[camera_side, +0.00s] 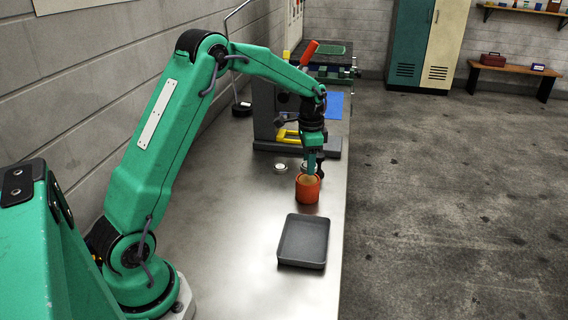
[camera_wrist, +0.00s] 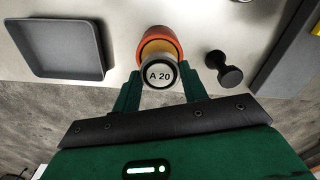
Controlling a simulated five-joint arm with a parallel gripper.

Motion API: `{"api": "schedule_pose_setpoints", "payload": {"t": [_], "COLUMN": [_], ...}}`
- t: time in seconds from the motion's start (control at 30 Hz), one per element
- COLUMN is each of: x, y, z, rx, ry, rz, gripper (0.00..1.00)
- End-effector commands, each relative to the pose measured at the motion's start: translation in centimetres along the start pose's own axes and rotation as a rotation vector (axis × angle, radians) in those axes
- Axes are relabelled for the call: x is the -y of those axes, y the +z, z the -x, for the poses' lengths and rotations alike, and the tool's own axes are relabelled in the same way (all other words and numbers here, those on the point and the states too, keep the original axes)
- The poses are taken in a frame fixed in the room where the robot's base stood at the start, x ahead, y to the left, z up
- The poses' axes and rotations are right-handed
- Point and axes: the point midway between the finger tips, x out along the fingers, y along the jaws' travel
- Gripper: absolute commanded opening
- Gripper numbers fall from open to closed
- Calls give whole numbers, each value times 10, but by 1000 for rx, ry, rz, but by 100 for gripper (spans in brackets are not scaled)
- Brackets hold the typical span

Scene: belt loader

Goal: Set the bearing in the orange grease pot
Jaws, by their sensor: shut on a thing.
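My gripper (camera_wrist: 158,88) is shut on the bearing (camera_wrist: 160,73), a round, silver-rimmed piece with a pale face marked "A 20". The orange grease pot (camera_side: 307,192) stands upright on the steel bench, with tan grease at its mouth. In the side view my gripper (camera_side: 311,168) points down at the pot's mouth. In the wrist view the bearing overlaps the near part of the orange pot (camera_wrist: 174,39) and hides some of its opening. The exact gap between bearing and pot cannot be told.
A dark grey tray (camera_side: 304,241) lies in front of the pot. A small white-topped disc (camera_side: 280,168) sits left of it. A black knob-shaped piece (camera_wrist: 225,69) stands close beside the pot. A grey machine with a yellow part (camera_side: 288,135) stands behind. The bench's left front is clear.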

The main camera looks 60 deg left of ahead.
Motion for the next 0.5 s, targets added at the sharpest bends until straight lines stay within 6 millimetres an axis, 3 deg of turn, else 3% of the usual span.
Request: {"api": "schedule_pose_setpoints", "payload": {"t": [0.23, 0.5], "x": [-1, -1], "y": [0, 0], "z": [-27, -31], "rx": [1, 0], "ry": [1, 0], "rz": [0, 0], "gripper": [18, 18]}}
